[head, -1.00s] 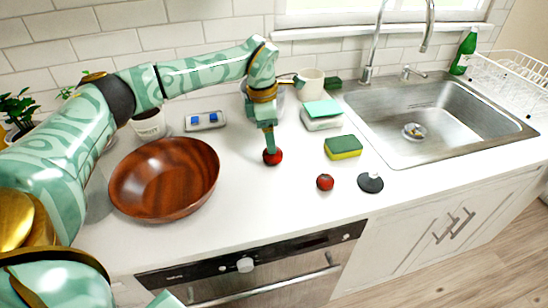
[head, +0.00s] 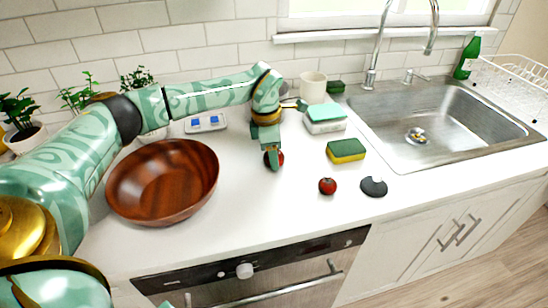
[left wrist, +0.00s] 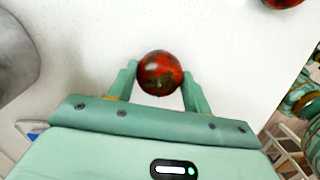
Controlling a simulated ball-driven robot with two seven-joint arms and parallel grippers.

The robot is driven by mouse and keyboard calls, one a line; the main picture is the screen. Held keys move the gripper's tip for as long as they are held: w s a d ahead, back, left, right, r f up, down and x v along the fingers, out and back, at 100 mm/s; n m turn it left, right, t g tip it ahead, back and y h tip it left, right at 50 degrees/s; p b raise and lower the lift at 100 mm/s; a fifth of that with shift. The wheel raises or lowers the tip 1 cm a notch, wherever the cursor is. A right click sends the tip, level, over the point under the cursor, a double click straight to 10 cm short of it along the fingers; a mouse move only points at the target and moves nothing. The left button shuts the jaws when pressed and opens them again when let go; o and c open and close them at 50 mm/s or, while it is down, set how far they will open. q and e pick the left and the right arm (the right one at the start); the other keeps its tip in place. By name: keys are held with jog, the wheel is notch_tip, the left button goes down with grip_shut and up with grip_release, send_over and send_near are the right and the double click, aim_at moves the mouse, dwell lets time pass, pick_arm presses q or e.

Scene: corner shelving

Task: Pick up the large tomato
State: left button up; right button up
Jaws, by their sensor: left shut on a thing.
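The large red tomato (head: 280,158) is on or just above the white counter, right of the brown bowl, partly hidden by my left gripper (head: 272,160). In the left wrist view the tomato (left wrist: 160,74) sits between the fingertips of my left gripper (left wrist: 160,80), which is shut on it. I cannot tell whether it still touches the counter. A second, smaller-looking red tomato (head: 327,186) lies on the counter to the right. A red thing, likely that tomato (left wrist: 283,2), shows at the top edge of the left wrist view. My right gripper is not in view.
The brown bowl (head: 162,205) stands left of the gripper. A black-knobbed lid or stopper (head: 373,186), a sponge (head: 346,150), a white-and-teal box (head: 325,118) and a mug (head: 313,87) stand to the right. The sink (head: 445,125) lies further right. The front middle counter is clear.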

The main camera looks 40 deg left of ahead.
pick_arm(q)
jog(key=shift+r, duration=0.35)
notch_tip(320, 180, up, 2)
jog(key=shift+r+p, duration=0.2)
jog(key=shift+p, duration=0.5)
jog(key=s+d+r+p, duration=0.3)
jog(key=s+d+r, duration=0.3)
jog(key=d+r, duration=0.4)
jog(key=shift+s+d, duration=0.15)
jog(key=shift+d, duration=1.1)
